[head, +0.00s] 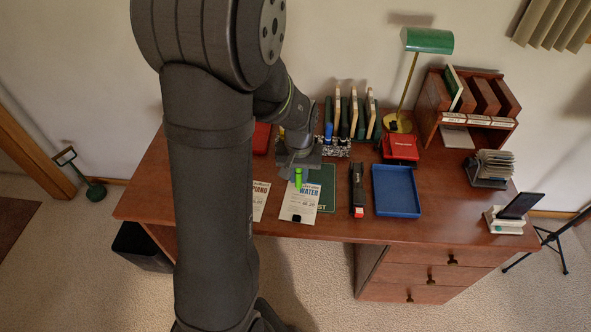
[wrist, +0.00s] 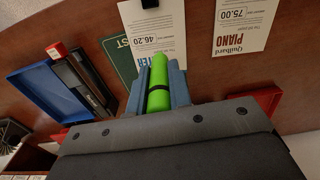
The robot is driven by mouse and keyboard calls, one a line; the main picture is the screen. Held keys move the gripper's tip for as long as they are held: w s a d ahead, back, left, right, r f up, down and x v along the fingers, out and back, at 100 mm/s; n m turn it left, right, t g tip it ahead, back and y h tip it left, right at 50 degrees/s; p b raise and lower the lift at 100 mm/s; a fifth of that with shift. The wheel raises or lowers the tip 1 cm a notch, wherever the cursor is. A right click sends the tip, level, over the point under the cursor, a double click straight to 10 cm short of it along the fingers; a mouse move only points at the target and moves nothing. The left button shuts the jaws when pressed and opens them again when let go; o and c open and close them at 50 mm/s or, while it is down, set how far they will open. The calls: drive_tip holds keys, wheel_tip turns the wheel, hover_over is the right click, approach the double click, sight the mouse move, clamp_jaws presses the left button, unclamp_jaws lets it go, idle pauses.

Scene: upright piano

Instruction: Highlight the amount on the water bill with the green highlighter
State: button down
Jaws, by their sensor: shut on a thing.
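The water bill (head: 300,205) lies on the desk, with a black object (head: 297,218) on its near edge. It also shows in the wrist view (wrist: 143,27), where the printed amount 46.20 is readable and the heading is partly hidden by my gripper. My gripper (head: 298,170) is over the bill's far part. It is shut on the green highlighter (wrist: 160,84), which has a dark band and sits between the two blue-grey fingers. The highlighter also shows in the head view (head: 298,178). I cannot tell whether its tip touches the paper.
The piano bill (wrist: 243,22) lies beside the water bill. A green mat (head: 327,185), black stapler-like object (head: 357,190) and blue tray (head: 396,190) lie to the right in the head view. A red box (head: 400,147), lamp (head: 427,42) and sorter (head: 437,108) stand behind.

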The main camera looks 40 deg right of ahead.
sight(298, 190)
drive_tip(key=shift+f, duration=2.75)
drive_tip(key=shift+s+d+f, duration=0.35)
drive_tip(key=shift+s+f, duration=0.05)
drive_tip(key=shift+s+d, duration=0.85)
drive_tip(key=shift+s, duration=0.2)
drive_tip(key=shift+s+d, duration=0.8)
drive_tip(key=shift+s, duration=0.2)
drive_tip(key=w+a, duration=0.4)
drive_tip(key=w, duration=0.1)
drive_tip(key=shift+f, duration=0.1)
drive_tip(key=shift+r, duration=4.05)
